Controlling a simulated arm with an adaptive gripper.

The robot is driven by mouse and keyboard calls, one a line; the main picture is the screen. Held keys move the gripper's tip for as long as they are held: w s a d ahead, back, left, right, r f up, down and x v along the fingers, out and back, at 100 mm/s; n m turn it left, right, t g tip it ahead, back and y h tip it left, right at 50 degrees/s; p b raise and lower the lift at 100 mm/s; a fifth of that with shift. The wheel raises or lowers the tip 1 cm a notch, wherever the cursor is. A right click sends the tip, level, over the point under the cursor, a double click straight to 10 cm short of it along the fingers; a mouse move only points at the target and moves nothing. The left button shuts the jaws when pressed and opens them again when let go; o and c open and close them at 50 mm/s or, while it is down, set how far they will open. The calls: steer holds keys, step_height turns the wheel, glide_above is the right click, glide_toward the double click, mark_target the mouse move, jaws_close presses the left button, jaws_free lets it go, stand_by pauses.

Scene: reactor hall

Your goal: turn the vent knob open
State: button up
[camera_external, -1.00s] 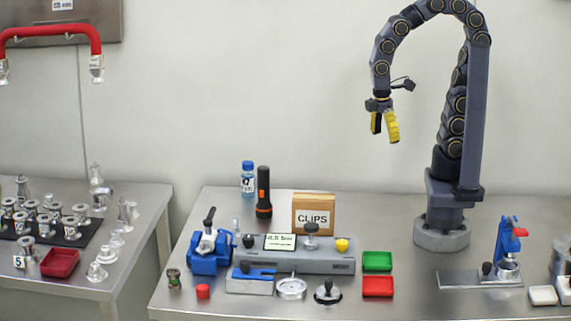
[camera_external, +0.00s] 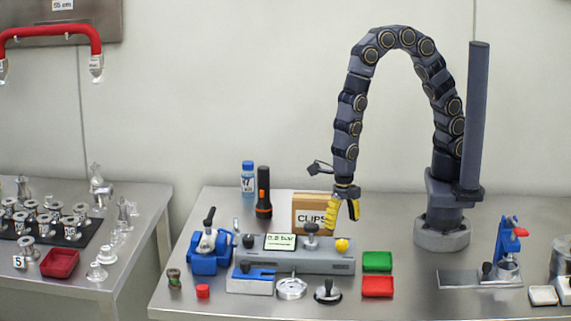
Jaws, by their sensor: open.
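A grey instrument box (camera_external: 300,262) with a lit display (camera_external: 280,242) stands on the steel table. It carries a black knob (camera_external: 249,241) at its left, a grey handled knob (camera_external: 311,236) on top, and a yellow knob (camera_external: 342,245) at its right end. No label tells me which is the vent knob. My gripper (camera_external: 342,219) has yellow fingers pointing down, spread apart and empty. In the picture it is just above the yellow knob, with a small gap. It covers the right part of the CLIPS box (camera_external: 308,215).
A blue vise-like device (camera_external: 209,258) stands left of the grey box. A flashlight (camera_external: 264,193) and bottle (camera_external: 248,178) stand behind. A round black-handled part (camera_external: 327,292) lies in front.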

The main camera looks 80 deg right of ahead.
mark_target(341, 241)
step_height(341, 241, down, 6)
steer(key=shift+r, duration=0.15)
jaws_close()
